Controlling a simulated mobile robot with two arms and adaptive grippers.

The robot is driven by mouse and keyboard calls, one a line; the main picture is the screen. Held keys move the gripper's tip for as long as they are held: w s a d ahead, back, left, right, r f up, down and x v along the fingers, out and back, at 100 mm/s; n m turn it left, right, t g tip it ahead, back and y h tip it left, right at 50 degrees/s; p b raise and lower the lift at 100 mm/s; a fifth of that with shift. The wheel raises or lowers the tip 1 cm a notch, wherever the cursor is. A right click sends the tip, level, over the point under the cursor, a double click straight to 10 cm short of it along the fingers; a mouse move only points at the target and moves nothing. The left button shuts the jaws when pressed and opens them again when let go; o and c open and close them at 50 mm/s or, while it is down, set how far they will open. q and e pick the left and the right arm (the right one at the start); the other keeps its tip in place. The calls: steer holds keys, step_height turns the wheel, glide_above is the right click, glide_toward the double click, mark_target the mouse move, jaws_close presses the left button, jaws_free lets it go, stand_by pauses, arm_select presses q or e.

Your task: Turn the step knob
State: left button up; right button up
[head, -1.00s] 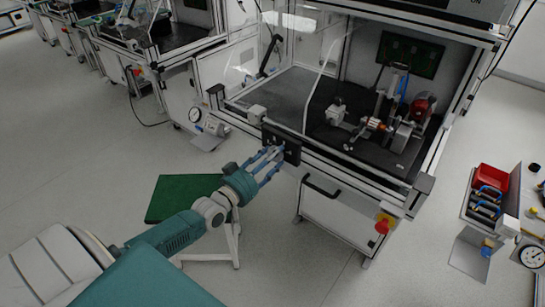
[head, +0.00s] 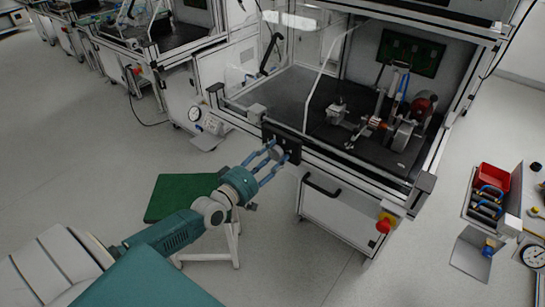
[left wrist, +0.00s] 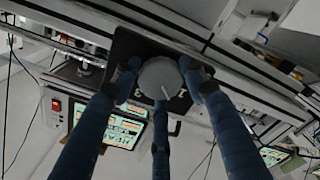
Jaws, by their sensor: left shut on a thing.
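The step knob is a round grey knob with a white pointer line, on a small black panel (head: 283,142) at the front rail of the test bench. The knob (left wrist: 160,78) shows best in the left wrist view, its pointer line slanting to the lower right. My left gripper (head: 275,157) reaches the panel from the front left. Its blue fingers stand around the knob and are shut on it, one on each side and one below in the left wrist view. Exact finger contact is hard to see. My right gripper is not in view.
The bench holds a motor rig (head: 385,122) on a dark bed behind the panel. A black handle (head: 321,186) and a red emergency button (head: 384,226) are on its front. A green-topped stool (head: 180,196) stands near my left arm. A red bin (head: 492,177) is at right.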

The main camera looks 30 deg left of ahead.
arm_select(q)
steer(key=shift+s+d+f+n+b, duration=0.15)
steer(key=shift+f+n+b, duration=0.1)
steer(key=shift+n, duration=0.85)
steer(key=shift+d+f+n+b, duration=0.1)
steer(key=shift+f+n+b, duration=0.1)
steer(key=shift+n, duration=0.9)
steer(key=o, duration=1)
steer(key=shift+c, duration=0.2)
steer(key=shift+o, duration=0.9)
steer(key=shift+r, duration=0.25)
steer(key=s, duration=1.2)
steer(key=shift+a, duration=0.45)
